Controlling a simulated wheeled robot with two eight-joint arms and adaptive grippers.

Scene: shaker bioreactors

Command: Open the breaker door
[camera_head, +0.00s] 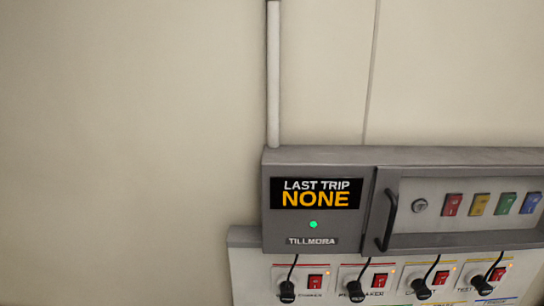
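The breaker box (318,156) is a grey metal unit on the wall at the lower right of the head view. Its breaker door (460,241) is at the box's right part, with a light window and a grey frame, and looks shut. A dark curved handle (388,220) stands upright on the door's left edge. A round lock (420,206) sits right of the handle. Red, yellow, green and blue breaker switches (480,204) show through the window. The door's right end is cut off by the picture edge. Neither of my grippers shows.
Left of the door, a display (316,194) reads "LAST TRIP NONE" above a green light (313,224). Below, a white outlet panel (250,275) holds several black plugs with cords and red switches. A conduit (273,75) runs up the wall. The wall at left (120,150) is bare.

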